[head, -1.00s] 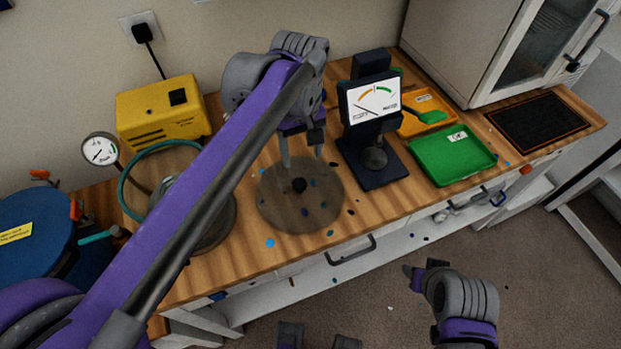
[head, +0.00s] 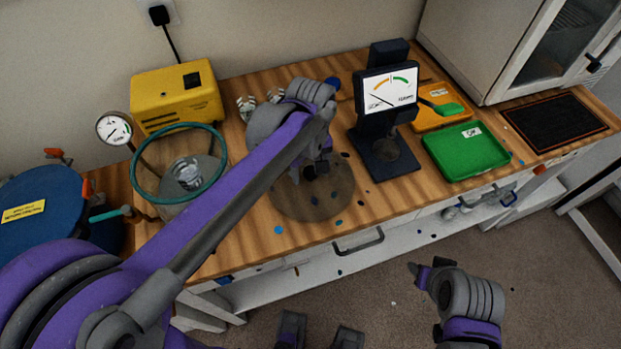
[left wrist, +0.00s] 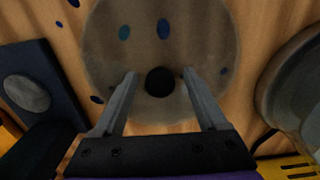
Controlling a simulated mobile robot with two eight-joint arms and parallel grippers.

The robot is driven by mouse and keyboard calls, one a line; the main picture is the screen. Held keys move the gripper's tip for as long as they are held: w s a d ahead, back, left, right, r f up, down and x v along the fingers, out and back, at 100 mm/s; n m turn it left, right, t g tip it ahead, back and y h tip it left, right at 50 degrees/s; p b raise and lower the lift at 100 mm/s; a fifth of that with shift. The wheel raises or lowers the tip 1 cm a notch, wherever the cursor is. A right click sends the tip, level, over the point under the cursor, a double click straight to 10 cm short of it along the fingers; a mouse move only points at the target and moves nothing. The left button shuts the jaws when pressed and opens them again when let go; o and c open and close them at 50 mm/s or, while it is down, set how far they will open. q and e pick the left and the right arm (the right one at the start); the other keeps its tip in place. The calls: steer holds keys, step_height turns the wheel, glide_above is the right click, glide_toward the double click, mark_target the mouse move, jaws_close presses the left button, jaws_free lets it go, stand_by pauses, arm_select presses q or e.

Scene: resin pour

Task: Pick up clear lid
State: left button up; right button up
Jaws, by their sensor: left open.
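The clear lid is a see-through round disc (head: 335,205) with a black knob (left wrist: 159,81) at its centre. It lies flat on the wooden bench top. My left gripper (head: 309,176) is over the lid, pointing down. In the left wrist view the left gripper (left wrist: 160,75) is open, with one finger on each side of the knob and gaps between.
A round pot with a teal ring (head: 138,180) stands left of the lid, with a cup inside. A gauge (head: 114,128) and yellow box (head: 178,97) are behind it. A dark scale (head: 383,160) stands close right, then a green tray (head: 466,152).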

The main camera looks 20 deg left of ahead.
arm_select(q)
jaws_close()
steer(key=shift+r, duration=0.1)
stand_by(1.2)
